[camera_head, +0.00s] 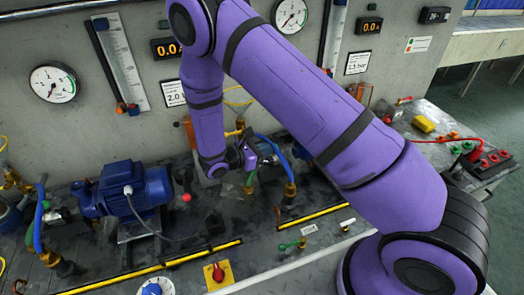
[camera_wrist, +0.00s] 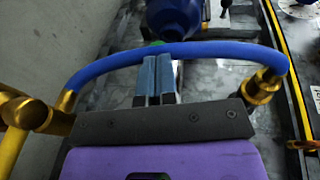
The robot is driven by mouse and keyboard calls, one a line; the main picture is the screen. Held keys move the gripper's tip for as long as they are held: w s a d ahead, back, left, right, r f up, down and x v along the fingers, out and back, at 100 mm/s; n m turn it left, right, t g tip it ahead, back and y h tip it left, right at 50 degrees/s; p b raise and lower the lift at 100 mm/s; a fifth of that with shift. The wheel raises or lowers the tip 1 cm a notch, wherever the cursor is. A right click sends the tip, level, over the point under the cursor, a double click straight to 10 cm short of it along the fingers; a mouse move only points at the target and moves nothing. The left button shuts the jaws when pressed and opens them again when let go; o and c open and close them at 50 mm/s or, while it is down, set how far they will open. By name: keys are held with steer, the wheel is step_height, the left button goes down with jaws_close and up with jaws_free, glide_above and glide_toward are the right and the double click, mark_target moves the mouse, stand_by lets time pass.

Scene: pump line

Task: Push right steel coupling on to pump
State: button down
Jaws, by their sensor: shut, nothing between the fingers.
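My gripper (camera_wrist: 157,60) is shut, its two blue-grey fingers side by side with nothing between them. The tips end at a blue hose (camera_wrist: 205,47) that arches across the wrist view; I cannot tell if they touch it. The hose joins a brass fitting (camera_wrist: 262,88) at right and brass pipework (camera_wrist: 35,110) at left. A dark blue rounded body (camera_wrist: 174,20), perhaps part of the pump, lies beyond the fingertips. In the head view my gripper (camera_head: 248,158) is low by the wall, right of the blue pump unit (camera_head: 130,190). I cannot make out the right steel coupling.
The grey wall with gauges (camera_head: 54,83) stands close behind the gripper. A small green piece (camera_head: 250,178) shows just below it. Yellow-edged strips (camera_head: 205,253) and a red knob on a yellow plate (camera_head: 218,272) lie toward the front. My arm covers the right middle.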

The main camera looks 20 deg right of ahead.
mark_target(279, 156)
steer(key=shift+d, duration=0.1)
steer(key=shift+d, duration=2.8)
steer(key=shift+d, duration=0.1)
steer(key=shift+r, duration=0.1)
steer(key=shift+s+a, duration=0.1)
steer(key=shift+a, duration=0.35)
steer(key=v, duration=1.4)
